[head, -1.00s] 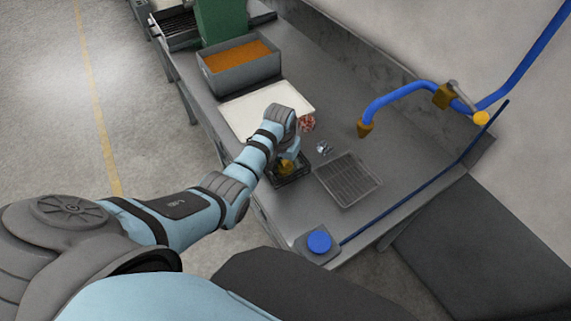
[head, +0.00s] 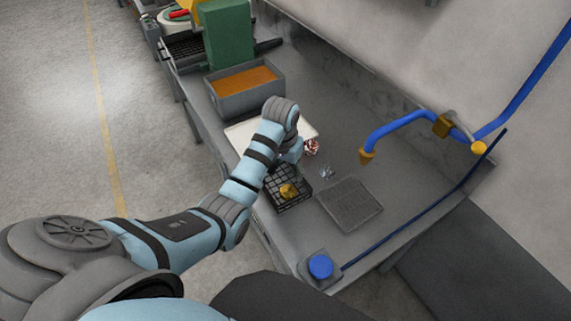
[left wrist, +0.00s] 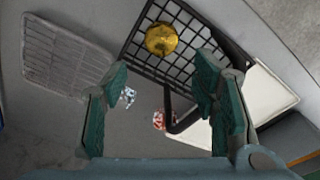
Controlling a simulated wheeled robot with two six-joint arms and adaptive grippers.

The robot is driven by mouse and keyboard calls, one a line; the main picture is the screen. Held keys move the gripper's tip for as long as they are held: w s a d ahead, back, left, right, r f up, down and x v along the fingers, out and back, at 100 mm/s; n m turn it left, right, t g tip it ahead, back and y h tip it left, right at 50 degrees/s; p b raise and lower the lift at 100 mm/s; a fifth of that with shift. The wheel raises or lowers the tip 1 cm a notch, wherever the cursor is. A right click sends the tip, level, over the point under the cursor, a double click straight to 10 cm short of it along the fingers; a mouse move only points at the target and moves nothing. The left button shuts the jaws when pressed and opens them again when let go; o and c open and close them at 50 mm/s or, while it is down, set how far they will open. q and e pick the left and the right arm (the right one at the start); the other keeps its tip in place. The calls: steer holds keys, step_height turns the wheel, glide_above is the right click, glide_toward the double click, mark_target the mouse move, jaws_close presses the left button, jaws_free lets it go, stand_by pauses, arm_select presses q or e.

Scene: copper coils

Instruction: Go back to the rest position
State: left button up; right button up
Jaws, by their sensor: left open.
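My left gripper (head: 297,158) is raised above the far edge of a black crate, partly hidden by its own wrist. In the left wrist view its two green-padded fingers (left wrist: 160,88) are spread wide with nothing between them. The black grid-walled crate (head: 273,205) stands on the grey bench. A gold copper-like piece (head: 288,191) lies inside the crate, apart from the fingers; it also shows in the left wrist view (left wrist: 161,39). My right gripper is not in view.
A reddish-white clump (head: 311,147) and a small silvery clump (head: 327,172) lie on the bench near a grey mesh tray (head: 350,204). A white board (head: 237,134), a grey bin of orange material (head: 247,98), a blue button (head: 320,266) and a blue hose (head: 400,121) stand around.

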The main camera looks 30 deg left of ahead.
arm_select(q)
steer(key=shift+r, duration=0.65)
steer(key=shift+s+f, duration=0.1)
steer(key=shift+s, duration=0.05)
